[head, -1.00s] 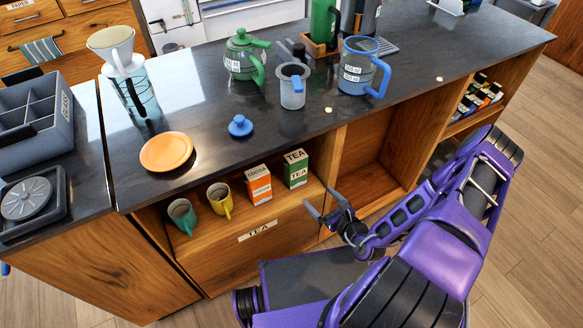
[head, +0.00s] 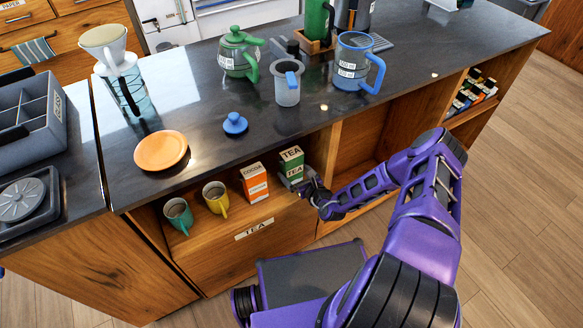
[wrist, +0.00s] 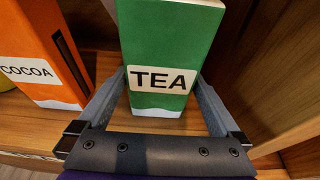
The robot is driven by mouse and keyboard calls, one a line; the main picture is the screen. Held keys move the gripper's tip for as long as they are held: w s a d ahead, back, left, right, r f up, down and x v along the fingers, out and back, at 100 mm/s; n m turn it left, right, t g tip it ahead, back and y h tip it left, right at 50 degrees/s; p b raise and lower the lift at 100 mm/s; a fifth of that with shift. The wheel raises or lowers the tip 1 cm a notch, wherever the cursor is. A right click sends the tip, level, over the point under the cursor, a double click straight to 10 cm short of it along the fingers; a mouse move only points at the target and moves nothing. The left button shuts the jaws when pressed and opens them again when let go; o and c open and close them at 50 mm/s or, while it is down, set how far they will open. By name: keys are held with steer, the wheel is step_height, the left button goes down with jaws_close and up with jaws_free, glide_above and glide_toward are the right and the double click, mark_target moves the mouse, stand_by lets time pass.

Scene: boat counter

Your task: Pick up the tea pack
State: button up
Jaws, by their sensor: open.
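The tea pack (head: 291,164) is a green and white box with a TEA label. It stands upright on the open shelf under the counter, right of the cocoa pack (head: 254,182). In the wrist view the tea pack (wrist: 165,50) stands between the two fingers of my gripper (wrist: 160,98). The fingers are spread, one on each side of its lower part; I cannot tell whether either touches it. In the head view my gripper (head: 300,186) is at the pack's lower front, and its fingertips are partly hidden.
The orange cocoa pack (wrist: 38,50) is close beside my left finger. A yellow mug (head: 216,198) and a teal mug (head: 178,215) stand farther left on the shelf. A wooden wall (wrist: 280,70) is close on the right. The countertop (head: 200,110) overhangs the shelf.

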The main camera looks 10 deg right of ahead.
mark_target(292, 153)
steer(key=shift+x, duration=0.9)
steer(key=c, duration=1.2)
step_height(292, 153, up, 10)
steer(key=shift+r+p, duration=0.1)
steer(key=shift+p, duration=0.25)
